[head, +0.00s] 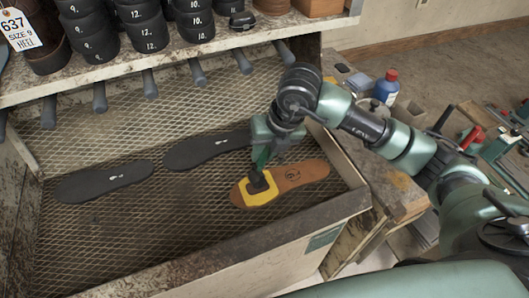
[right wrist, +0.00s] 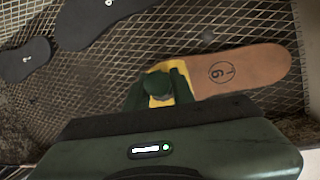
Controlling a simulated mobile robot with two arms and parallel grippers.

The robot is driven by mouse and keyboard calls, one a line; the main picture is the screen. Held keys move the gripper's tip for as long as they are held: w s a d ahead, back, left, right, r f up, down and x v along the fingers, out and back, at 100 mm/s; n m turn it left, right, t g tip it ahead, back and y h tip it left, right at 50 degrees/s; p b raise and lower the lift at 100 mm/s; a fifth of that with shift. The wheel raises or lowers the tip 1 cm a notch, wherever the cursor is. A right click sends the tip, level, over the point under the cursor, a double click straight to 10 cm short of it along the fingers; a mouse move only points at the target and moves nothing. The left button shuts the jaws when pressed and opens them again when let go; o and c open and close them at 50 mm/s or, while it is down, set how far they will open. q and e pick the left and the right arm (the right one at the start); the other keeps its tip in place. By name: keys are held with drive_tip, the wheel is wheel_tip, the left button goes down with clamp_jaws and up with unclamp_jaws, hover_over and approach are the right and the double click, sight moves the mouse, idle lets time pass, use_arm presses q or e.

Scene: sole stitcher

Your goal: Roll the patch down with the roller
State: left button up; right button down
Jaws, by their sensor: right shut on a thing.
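A tan sole (head: 305,174) lies on the mesh floor of the tray. A yellow patch (head: 241,197) lies on the sole's left end; it also shows in the right wrist view (right wrist: 184,92). My right gripper (head: 260,166) is over the patch, shut on the roller (head: 258,185), whose dark lower part is at the patch. I cannot tell whether the roller presses on it. In the right wrist view the roller's round top (right wrist: 157,84) shows between the fingers, which hide part of the patch. My left gripper is not in view.
Two black soles (head: 105,180) (head: 205,149) lie beside the tan one in the mesh tray (head: 200,275), which has raised walls. Above stands a shelf (head: 150,60) with black numbered stacks and pegs under its edge. A blue bottle (head: 386,88) stands to the right.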

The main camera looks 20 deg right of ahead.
drive_tip(key=shift+s+f, duration=0.15)
drive_tip(key=shift+s, duration=0.4)
drive_tip(key=shift+s, duration=0.15)
drive_tip(key=shift+s+b, duration=0.4)
drive_tip(key=shift+s, duration=0.1)
drive_tip(key=shift+w, duration=0.25)
drive_tip(key=shift+w, duration=0.4)
drive_tip(key=shift+w+b, duration=0.2)
drive_tip(key=shift+b, duration=0.1)
drive_tip(key=shift+w, duration=0.45)
